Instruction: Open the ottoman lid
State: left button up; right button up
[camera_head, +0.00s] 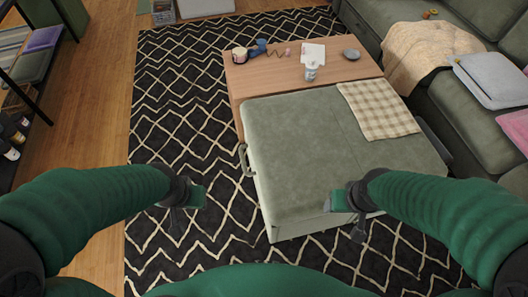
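The ottoman's green cushioned lid (300,135) lies flat in front of me, and it looks shut. A metal handle (246,160) is on the ottoman's left side. My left gripper (185,212) is over the rug, left of the ottoman and apart from it, below the handle in the picture. My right gripper (345,212) is over the near edge of the ottoman; I cannot tell whether it touches. Both grippers are seen from above and appear to hold nothing. The gap between their fingers is not clear.
A checked cloth (378,109) lies on the lid's right part. A wooden tabletop (275,77) behind carries a bottle (311,71), a bowl (351,54) and small items. A green sofa (455,105) stands on the right. The patterned rug (185,90) is clear on the left.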

aim_at(299, 153)
jog(key=j+z, duration=0.15)
jog(key=j, duration=0.35)
jog(key=k+j+z, duration=0.15)
jog(key=j, duration=0.3)
jog(key=j+z, duration=0.15)
jog(key=j, duration=0.35)
jog(key=i+j+u, duration=0.3)
jog(key=j, duration=0.15)
